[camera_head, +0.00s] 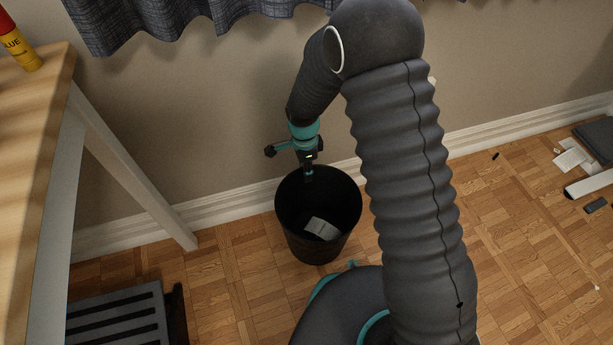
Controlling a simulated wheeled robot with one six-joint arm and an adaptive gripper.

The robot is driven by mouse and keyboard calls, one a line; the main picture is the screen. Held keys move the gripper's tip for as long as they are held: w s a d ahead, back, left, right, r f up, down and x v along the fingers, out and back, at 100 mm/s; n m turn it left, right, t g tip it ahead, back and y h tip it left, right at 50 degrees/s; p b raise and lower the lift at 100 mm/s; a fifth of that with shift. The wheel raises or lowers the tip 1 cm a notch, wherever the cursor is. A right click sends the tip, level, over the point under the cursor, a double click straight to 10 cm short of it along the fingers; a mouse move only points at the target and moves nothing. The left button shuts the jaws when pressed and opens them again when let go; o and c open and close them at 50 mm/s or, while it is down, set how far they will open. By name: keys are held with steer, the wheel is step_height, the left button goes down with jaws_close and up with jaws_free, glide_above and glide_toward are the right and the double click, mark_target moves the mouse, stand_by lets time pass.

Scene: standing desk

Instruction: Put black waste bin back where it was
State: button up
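The black waste bin (316,248) stands upright on the wooden floor near the wall, beside the desk. A pale piece of paper or card lies inside it. My gripper (308,173) points down at the bin's far rim, on the wall side. The fingertips are small and dark against the bin. I cannot tell whether they are around the rim, touching it or just above it, nor whether they are open or shut.
The wooden desk (28,120) with a white leg is at the left, with a glue bottle (18,48) on top. A dark slatted object (118,318) lies below. Papers (572,155) and dark items litter the right floor. Floor between bin and desk leg is clear.

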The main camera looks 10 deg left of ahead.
step_height(320, 180, up, 7)
steer(key=shift+w+a+r+p, duration=0.2)
steer(key=shift+w+p, duration=0.05)
steer(key=shift+p, duration=0.1)
steer(key=s+d+r+n+t+y, duration=0.1)
steer(key=d+r+n, duration=0.2)
steer(key=d+r, duration=0.6)
steer(key=s+d+r+n+t, duration=0.2)
steer(key=d+r, duration=0.5)
steer(key=r, duration=0.5)
steer(key=s+d+r+n+t, duration=0.1)
steer(key=s+d+r+n, duration=0.2)
steer(key=s+d, duration=0.4)
steer(key=s+d+r+n+t, duration=0.2)
steer(key=s+d+r, duration=0.3)
steer(key=s, duration=0.3)
steer(key=shift+s+d+n, duration=0.35)
steer(key=shift+d+n, duration=0.45)
steer(key=shift+d, duration=0.05)
